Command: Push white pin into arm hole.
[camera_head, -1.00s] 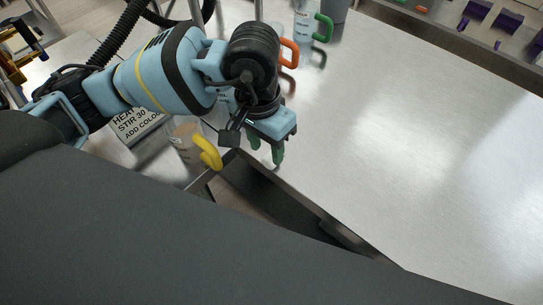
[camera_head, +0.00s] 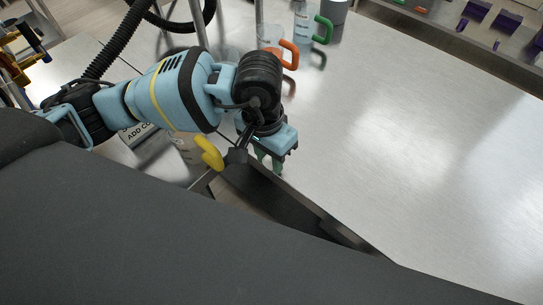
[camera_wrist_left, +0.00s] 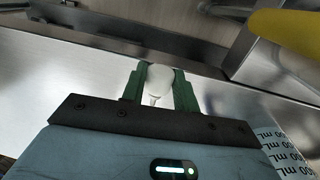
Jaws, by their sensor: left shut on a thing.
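My left gripper (camera_head: 271,163) has green fingers that point down over the front edge of the steel table. In the left wrist view the gripper (camera_wrist_left: 159,88) is shut on a white pin (camera_wrist_left: 158,82), which shows between the two green fingers. The pin cannot be made out in the head view. I cannot make out the arm hole in either view. My right gripper is not in view.
A beaker with a yellow handle (camera_head: 209,153) stands close left of the gripper. Jugs with orange (camera_head: 290,54) and green (camera_head: 323,30) handles stand at the back. The steel table (camera_head: 400,150) is clear to the right. A dark gap lies below its front edge.

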